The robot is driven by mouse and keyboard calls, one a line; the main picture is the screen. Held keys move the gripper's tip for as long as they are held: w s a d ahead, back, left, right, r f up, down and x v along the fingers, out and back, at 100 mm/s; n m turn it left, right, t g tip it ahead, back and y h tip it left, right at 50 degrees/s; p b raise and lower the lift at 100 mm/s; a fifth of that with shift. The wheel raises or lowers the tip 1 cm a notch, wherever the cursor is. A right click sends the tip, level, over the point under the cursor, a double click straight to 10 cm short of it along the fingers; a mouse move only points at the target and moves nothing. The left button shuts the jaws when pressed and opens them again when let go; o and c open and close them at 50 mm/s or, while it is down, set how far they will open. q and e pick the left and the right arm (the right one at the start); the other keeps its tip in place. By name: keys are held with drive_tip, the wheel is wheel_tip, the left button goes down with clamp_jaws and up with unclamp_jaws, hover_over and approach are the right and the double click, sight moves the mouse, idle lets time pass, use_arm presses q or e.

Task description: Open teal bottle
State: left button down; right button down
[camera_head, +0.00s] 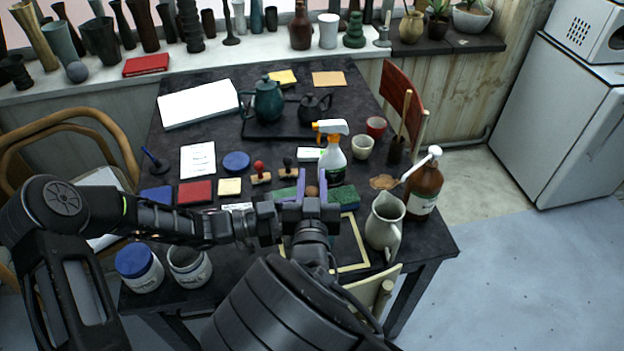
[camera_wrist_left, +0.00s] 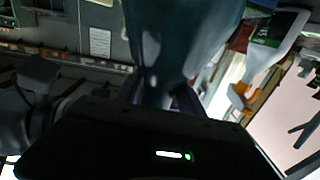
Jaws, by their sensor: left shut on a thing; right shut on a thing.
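The teal bottle (camera_wrist_left: 180,40) fills the upper middle of the left wrist view, large and close, narrowing towards my left gripper (camera_wrist_left: 160,98). The left gripper's purple fingers are shut on its narrow part. In the head view the bottle is hidden behind my grippers and arms. My right gripper (camera_head: 312,187) shows best there, with purple fingers on either side of a small round brown stopper (camera_head: 312,191). It is shut on this stopper. Whether the stopper still touches the bottle cannot be seen.
A spray bottle (camera_head: 333,160) stands just behind the right gripper. A pale jug (camera_head: 384,225) and a brown pump bottle (camera_head: 424,188) stand to the right. Two jars, one blue-lidded (camera_head: 138,266), stand front left. A teal teapot (camera_head: 266,101) sits on a dark tray behind.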

use_arm(q)
drive_tip(key=shift+s+f, duration=0.15)
drive_tip(key=shift+f, duration=0.25)
use_arm(e)
drive_tip(key=shift+r, duration=1.15)
use_arm(q)
drive_tip(key=c, duration=1.1)
unclamp_jaws()
drive_tip(key=o, duration=0.4)
drive_tip(key=shift+r, duration=0.1)
drive_tip(key=shift+o, duration=0.3)
drive_tip(key=shift+r, duration=0.1)
use_arm(e)
wheel_tip(320, 180, up, 4)
drive_tip(key=shift+f, duration=0.1)
use_arm(q)
drive_tip(key=shift+a, duration=0.1)
